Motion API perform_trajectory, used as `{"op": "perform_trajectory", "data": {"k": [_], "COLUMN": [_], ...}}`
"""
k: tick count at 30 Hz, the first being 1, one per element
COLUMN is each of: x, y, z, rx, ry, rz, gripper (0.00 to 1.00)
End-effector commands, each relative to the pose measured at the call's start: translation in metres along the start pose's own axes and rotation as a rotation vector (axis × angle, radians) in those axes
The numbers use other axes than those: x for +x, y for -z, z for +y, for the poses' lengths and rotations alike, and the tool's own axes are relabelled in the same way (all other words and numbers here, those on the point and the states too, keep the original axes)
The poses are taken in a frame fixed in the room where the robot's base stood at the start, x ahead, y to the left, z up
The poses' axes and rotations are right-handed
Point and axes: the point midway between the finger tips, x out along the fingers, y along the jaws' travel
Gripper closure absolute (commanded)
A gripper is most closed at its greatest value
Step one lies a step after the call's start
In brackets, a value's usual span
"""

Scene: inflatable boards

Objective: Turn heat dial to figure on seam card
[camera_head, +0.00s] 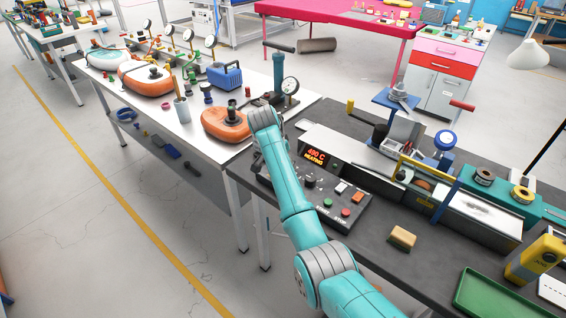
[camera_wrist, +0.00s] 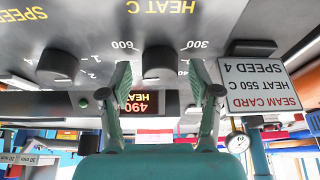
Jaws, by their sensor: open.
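The wrist view is upside down. The black heat dial (camera_wrist: 158,62) lies under the HEAT C label, between the printed 300 and 600. The white seam card (camera_wrist: 260,86) reads HEAT 550 C, SPEED 4. The display (camera_wrist: 138,103) shows 490 in the wrist view; in the head view the display (camera_head: 316,156) reads 490 C, HEATING. In the head view my arm hides my gripper.
A second black dial, for speed (camera_wrist: 58,65), sits beside the heat dial. On the control box are coloured buttons (camera_head: 345,211). A sponge (camera_head: 403,237) and a green tray (camera_head: 500,295) lie on the dark bench. An orange inflatable (camera_head: 225,122) rests on the white table behind.

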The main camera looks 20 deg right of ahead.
Motion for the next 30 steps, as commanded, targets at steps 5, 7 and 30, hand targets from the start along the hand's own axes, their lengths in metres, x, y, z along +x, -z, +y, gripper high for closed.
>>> {"op": "perform_trajectory", "data": {"k": [5,7,30], "x": [-0.008,-0.017,-0.120], "y": [0.001,0.001,0.000], "z": [-0.001,-0.001,0.000], "rx": [0.000,0.000,-0.001], "ry": [0.002,0.003,-0.001], "rz": [0.002,0.002,-0.001], "gripper": [0.38,0.38,0.38]}}
